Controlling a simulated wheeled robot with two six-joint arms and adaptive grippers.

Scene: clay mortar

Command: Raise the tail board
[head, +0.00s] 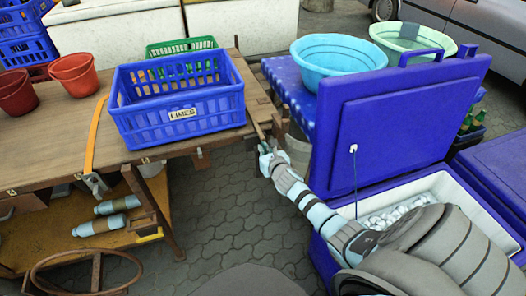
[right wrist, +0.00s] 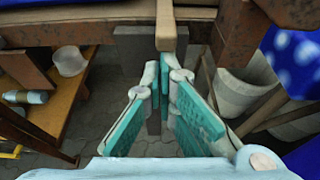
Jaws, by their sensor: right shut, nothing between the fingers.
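The wooden cart top (head: 60,140) fills the left of the head view. At its right end is a narrow wooden piece (head: 277,127), just beyond my right gripper (head: 266,150). I cannot tell for sure which part is the tail board. Whether the tips touch the bar is unclear. My left gripper is not in view.
A blue crate labelled LIMES (head: 180,105) stands on the cart near its right end, by an orange strap (head: 95,135).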

